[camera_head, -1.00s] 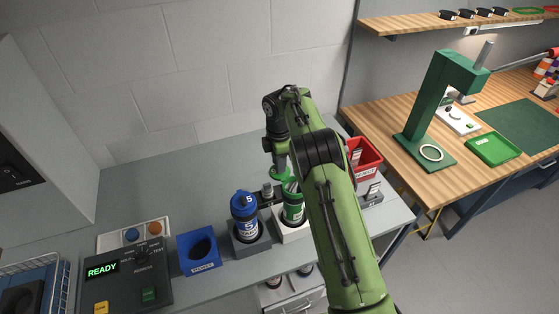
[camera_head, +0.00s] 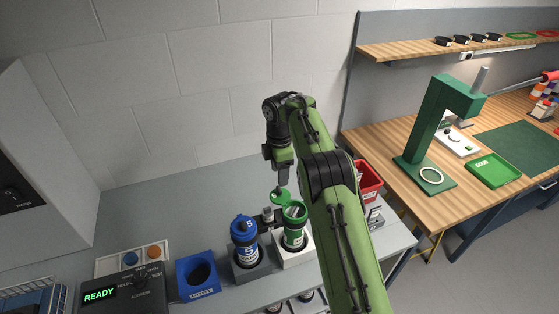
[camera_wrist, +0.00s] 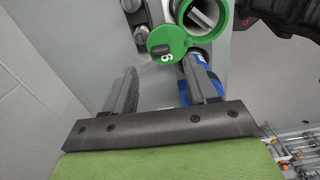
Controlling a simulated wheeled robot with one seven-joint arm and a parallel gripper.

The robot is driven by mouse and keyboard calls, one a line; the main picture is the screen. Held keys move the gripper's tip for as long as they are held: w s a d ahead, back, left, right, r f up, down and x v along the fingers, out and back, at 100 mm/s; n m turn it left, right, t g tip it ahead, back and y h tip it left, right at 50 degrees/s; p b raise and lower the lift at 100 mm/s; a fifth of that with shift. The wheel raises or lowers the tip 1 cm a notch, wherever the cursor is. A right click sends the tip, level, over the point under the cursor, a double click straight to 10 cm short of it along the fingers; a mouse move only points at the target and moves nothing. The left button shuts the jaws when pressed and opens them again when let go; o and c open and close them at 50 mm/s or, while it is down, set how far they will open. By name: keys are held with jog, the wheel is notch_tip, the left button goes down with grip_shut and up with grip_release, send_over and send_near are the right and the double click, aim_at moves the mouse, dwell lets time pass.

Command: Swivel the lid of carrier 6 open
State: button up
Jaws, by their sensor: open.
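Carrier 6 is a green and white tube (camera_head: 294,236) standing upright in a pale holder on the grey bench. Its green lid (camera_head: 281,196) is swung out to the side, and the mouth shows open with something pale inside. In the wrist view the lid (camera_wrist: 167,43) bears the number 6 and lies beside the open mouth (camera_wrist: 204,16), overlapping its rim edge. My gripper (camera_head: 284,181) is just above the lid. In the wrist view its two fingers (camera_wrist: 161,75) are spread apart with nothing between them.
A blue carrier 5 (camera_head: 245,237) stands left of carrier 6, with a blue holder (camera_head: 198,276) and the READY control box (camera_head: 130,293) further left. A red bin (camera_head: 369,181) is behind my arm at right. The bench behind is clear.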

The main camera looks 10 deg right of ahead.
notch_tip(320, 180, up, 6)
jog(key=shift+f, duration=0.15)
dwell(0.3)
jog(key=s+r+m+t+b, duration=0.1)
jog(key=s+r+m+b, duration=0.1)
jog(key=s+r+m, duration=0.45)
jog(key=s+r+m+t+b, duration=0.2)
jog(key=s+r+m+b, duration=0.15)
jog(key=s, duration=0.55)
jog(key=s+d+f+m+t+b, duration=0.1)
jog(key=s+f+m, duration=0.3)
jog(key=s, duration=0.7)
jog(key=s+d+f+m+t+b, duration=0.1)
jog(key=s+f+m, duration=0.4)
jog(key=s, duration=0.6)
jog(key=d+f+b, duration=0.1)
jog(key=d, duration=0.1)
jog(key=shift+s+d+m+t, duration=0.15)
jog(key=shift+d+m+t, duration=0.15)
